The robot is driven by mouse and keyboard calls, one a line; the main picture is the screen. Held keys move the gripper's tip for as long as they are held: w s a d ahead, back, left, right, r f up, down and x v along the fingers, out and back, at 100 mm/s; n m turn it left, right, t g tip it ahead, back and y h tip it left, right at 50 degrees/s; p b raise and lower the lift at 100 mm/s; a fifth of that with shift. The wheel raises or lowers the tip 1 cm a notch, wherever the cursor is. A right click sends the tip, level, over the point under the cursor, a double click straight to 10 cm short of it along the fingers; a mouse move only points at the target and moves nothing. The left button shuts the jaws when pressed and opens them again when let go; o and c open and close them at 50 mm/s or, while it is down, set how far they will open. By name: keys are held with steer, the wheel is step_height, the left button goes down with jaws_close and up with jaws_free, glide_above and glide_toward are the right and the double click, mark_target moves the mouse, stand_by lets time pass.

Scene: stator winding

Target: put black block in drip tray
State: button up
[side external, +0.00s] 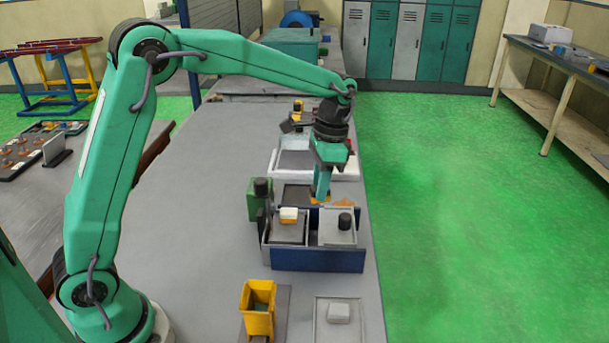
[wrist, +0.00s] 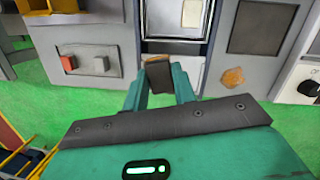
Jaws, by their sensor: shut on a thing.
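My gripper (side external: 320,196) points down above the back of a dark blue two-part box (side external: 318,260). In the wrist view my gripper (wrist: 160,90) is shut on the black block (wrist: 160,75), a small dark block with a brownish face between the two green fingers. In the side view I cannot make the block out at the fingertips. Several shallow trays show, and I cannot tell for sure which is the drip tray.
The blue box holds a white-and-yellow block (side external: 289,215) at left and a black cylinder (side external: 345,221) at right. A green block (side external: 254,200) stands left of it. A yellow bin (side external: 258,308) stands at the front. The grey table (side external: 190,215) is clear at left.

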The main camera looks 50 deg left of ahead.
steer(key=w+a+f+n, duration=0.1)
steer(key=w+a+f, duration=0.2)
steer(key=a, duration=0.3)
steer(key=w+a+f+n, duration=0.1)
steer(key=w+a+f, duration=0.1)
steer(key=w+a, duration=0.3)
steer(key=w+a+f+n, duration=0.2)
steer(key=w+a, duration=0.3)
steer(key=a, duration=0.4)
steer(key=shift+a+f+t+h, duration=0.25)
steer(key=shift+f+t+h, duration=0.05)
steer(key=shift+f, duration=0.55)
steer(key=shift+f, duration=0.2)
steer(key=shift+f, duration=1.8)
steer(key=shift+a+f, duration=0.1)
steer(key=shift+f, duration=1.25)
steer(key=o, duration=1.2)
